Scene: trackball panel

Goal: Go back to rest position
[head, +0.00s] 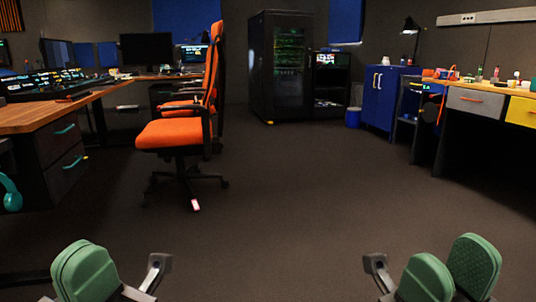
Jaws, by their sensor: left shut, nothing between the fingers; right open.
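My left gripper (85,271) is at the bottom left of the head view. Its green fingers are together with nothing between them. My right gripper (449,272) is at the bottom right, with its two green fingers apart and empty. Both are held low in front of me over the dark floor, well apart from each other and touching nothing that I can see. A console (50,83) with lit buttons and screens stands on the wooden desk (40,117) at the left. I cannot make out a trackball on it.
An orange swivel chair (175,133) stands beside the desk. A black server rack (281,65), a blue cabinet (379,98) and a blue bin (353,117) are at the back. A cluttered workbench with a grey drawer (477,102) is at the right. The middle floor (310,180) is clear.

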